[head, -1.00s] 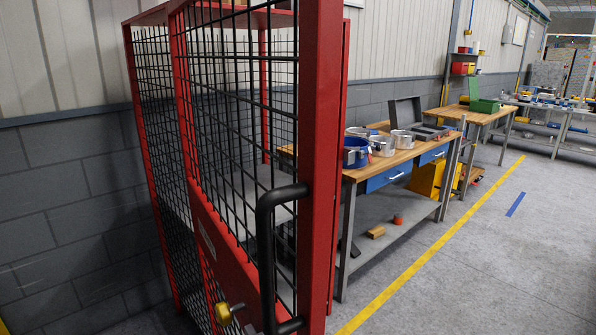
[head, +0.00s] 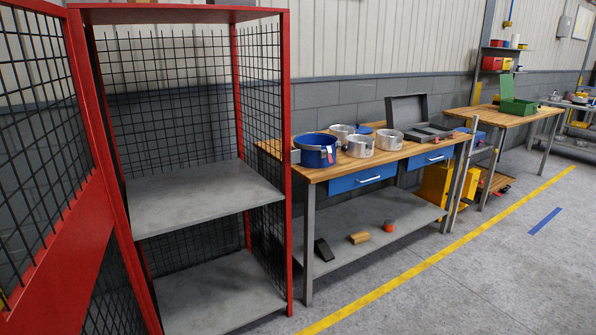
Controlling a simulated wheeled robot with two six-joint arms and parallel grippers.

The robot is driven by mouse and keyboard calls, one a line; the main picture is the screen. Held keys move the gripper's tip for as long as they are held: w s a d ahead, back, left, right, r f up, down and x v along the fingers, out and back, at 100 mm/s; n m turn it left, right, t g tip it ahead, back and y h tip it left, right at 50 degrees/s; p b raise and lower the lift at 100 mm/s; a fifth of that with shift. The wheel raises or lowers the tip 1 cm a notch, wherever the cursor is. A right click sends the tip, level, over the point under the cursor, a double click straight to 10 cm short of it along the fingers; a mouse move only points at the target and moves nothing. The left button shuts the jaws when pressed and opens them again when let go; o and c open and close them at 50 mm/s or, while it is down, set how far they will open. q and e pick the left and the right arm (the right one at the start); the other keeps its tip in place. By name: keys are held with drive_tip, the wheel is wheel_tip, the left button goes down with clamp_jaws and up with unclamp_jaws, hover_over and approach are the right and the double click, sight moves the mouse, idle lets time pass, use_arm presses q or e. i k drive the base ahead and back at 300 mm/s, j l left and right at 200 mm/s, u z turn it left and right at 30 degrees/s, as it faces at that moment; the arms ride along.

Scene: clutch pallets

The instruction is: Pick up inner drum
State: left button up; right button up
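On the wooden workbench stand a blue open drum (head: 317,150) with a red tag and silver metal drums: one at the front (head: 360,146), one at the right (head: 389,140) and one behind (head: 341,132). I cannot tell which of them is the inner drum. All stand upright on the bench top, close together at its left half. Neither of my grippers is in view.
A red mesh cabinet (head: 290,200) with empty grey shelves stands left of the workbench (head: 320,172); its open door (head: 75,250) fills the left edge. An open grey case (head: 407,112) lies on the bench. The floor in front is clear.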

sight(360, 147)
drive_tip(key=i+l+u, duration=0.2)
drive_tip(key=i+l, duration=1.6)
drive_tip(key=i, duration=0.15)
